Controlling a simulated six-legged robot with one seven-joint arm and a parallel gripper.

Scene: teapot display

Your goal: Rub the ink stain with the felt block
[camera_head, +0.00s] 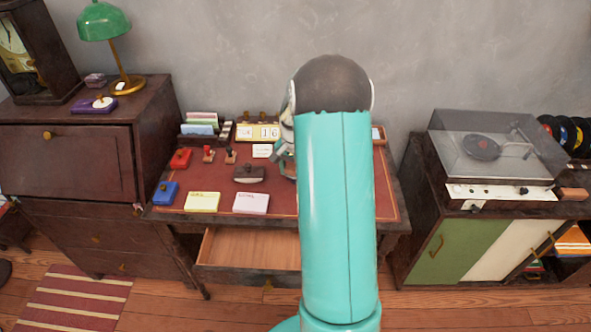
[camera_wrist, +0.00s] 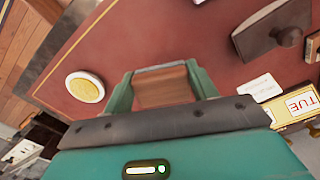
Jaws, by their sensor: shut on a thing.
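The block sits between the two green fingers, over or on the red leather top of the desk (camera_wrist: 215,50). I cannot tell whether it touches the leather. In the head view my gripper (camera_head: 283,150) is mostly hidden behind my own teal arm, over the middle of the desk (camera_head: 225,180). I see no ink stain in either view; the arm, gripper and block cover part of the desk top.
A round cream dish (camera_wrist: 85,87) lies left of the block in the wrist view. A dark rocker blotter (camera_head: 250,173), note pads (camera_head: 203,202), stamps, a blue box (camera_head: 165,193) and a calendar (camera_head: 258,132) stand on the desk. The desk drawer (camera_head: 250,247) is open.

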